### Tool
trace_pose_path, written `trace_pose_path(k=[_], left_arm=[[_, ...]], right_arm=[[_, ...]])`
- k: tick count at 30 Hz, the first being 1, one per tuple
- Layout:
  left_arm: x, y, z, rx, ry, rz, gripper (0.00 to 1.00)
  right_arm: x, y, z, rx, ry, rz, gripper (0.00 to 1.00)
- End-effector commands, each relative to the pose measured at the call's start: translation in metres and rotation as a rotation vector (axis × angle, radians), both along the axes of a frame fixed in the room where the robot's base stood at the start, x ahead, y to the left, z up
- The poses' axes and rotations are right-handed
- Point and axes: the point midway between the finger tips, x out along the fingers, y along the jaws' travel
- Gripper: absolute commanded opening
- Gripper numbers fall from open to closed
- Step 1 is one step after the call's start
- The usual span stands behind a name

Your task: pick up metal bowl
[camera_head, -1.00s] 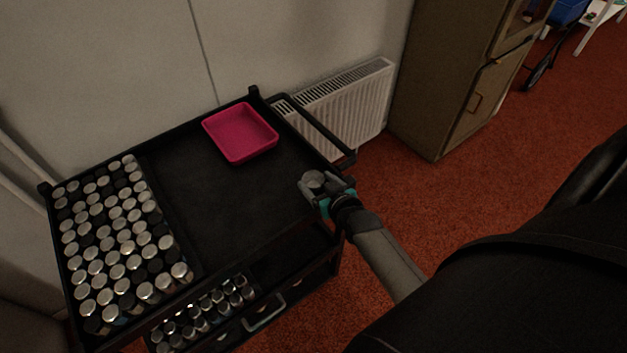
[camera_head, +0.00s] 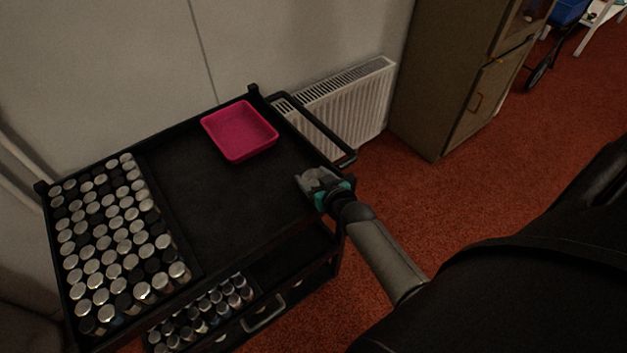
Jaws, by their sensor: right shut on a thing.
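My right gripper (camera_head: 312,181) is above the right front part of the black cart top (camera_head: 215,205). It is shut on a small grey metal thing, which appears to be the metal bowl; the fingers cover most of it and its outline is hard to make out. My left gripper is not in view.
A pink square tray (camera_head: 239,131) sits at the back of the cart top. Many silver-capped jars (camera_head: 118,240) fill its left side, with more on a lower shelf (camera_head: 205,310). A radiator (camera_head: 345,105) and a brown cabinet (camera_head: 445,80) stand behind. The cart's middle is clear.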

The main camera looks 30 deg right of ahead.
Motion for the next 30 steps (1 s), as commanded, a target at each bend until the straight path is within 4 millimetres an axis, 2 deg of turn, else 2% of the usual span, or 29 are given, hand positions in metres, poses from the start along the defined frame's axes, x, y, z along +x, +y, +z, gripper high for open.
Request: trace_pose_path(k=[2, 11, 17, 20, 23, 30], left_arm=[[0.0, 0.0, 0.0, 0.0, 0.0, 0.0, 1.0], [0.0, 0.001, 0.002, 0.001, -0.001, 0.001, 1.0], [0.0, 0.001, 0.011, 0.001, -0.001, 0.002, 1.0], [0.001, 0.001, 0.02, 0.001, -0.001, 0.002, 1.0], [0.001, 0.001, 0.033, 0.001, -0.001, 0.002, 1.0], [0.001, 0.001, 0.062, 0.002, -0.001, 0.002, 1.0]], right_arm=[[0.0, 0.0, 0.0, 0.0, 0.0, 0.0, 0.14], [0.0, 0.0, 0.003, 0.0, -0.001, 0.0, 0.14], [0.0, 0.0, 0.02, 0.0, -0.003, 0.001, 0.14], [0.0, 0.0, 0.037, 0.0, -0.004, 0.0, 0.14], [0.0, 0.0, 0.062, 0.0, -0.004, 0.0, 0.14], [0.0, 0.0, 0.134, -0.001, -0.005, 0.0, 0.14]])
